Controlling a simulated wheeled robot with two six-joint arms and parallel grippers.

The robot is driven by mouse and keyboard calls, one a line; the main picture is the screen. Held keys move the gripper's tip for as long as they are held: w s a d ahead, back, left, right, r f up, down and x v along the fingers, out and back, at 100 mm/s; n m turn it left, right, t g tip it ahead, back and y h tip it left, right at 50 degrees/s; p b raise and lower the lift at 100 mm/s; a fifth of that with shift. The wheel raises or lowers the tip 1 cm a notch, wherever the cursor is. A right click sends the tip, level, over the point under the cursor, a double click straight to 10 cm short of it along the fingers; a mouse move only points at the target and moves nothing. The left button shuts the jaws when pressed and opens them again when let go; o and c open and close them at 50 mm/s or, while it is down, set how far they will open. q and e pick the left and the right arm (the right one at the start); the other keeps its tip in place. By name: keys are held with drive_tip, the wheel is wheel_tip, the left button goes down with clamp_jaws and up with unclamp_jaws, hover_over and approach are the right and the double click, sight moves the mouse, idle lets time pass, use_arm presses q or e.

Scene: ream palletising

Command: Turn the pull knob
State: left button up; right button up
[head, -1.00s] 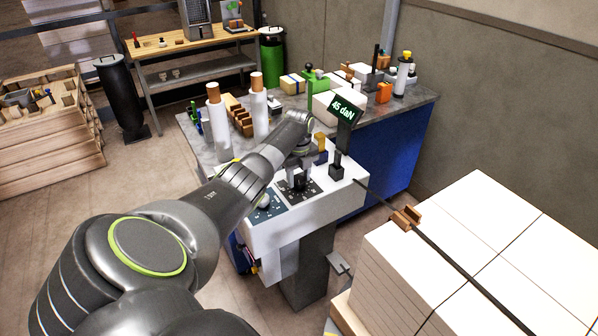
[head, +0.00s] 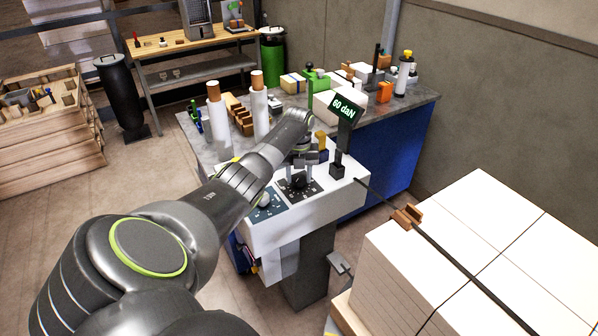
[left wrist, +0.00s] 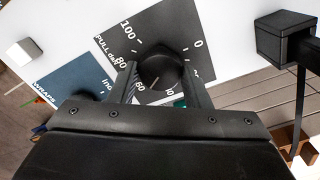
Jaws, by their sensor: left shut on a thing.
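The pull knob (left wrist: 160,72) is a round black knob on a dark dial plate marked "PULL daN", with numbers around it. In the head view the knob (head: 299,181) sits on top of the white machine. My left gripper (left wrist: 161,68) has one finger on each side of the knob and is shut on it, from above. It also shows in the head view (head: 303,166), partly hidden by my left wrist. The knob's white mark points near the 60. The display (head: 344,109) reads "60 daN". My right gripper is out of view.
A blue WRAPS dial (left wrist: 72,95) lies beside the pull dial. The display's black post (head: 338,165) stands close to my gripper. A dark strap (head: 450,253) runs from the machine over the white ream stack (head: 480,225). A cluttered grey bench (head: 285,106) stands behind.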

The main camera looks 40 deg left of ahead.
use_arm(q)
drive_tip(key=shift+w+r, duration=0.1)
drive_tip(key=o, duration=1)
wheel_tip(320, 180, up, 11)
drive_tip(key=b, duration=0.3)
wheel_tip(320, 180, up, 5)
drive_tip(key=p, duration=0.3)
hover_over(299, 178)
drive_tip(key=shift+d+r+p, duration=0.1)
drive_tip(key=shift+r+p, duration=0.25)
drive_tip(key=shift+r, duration=0.35)
drive_tip(key=shift+f, duration=0.1)
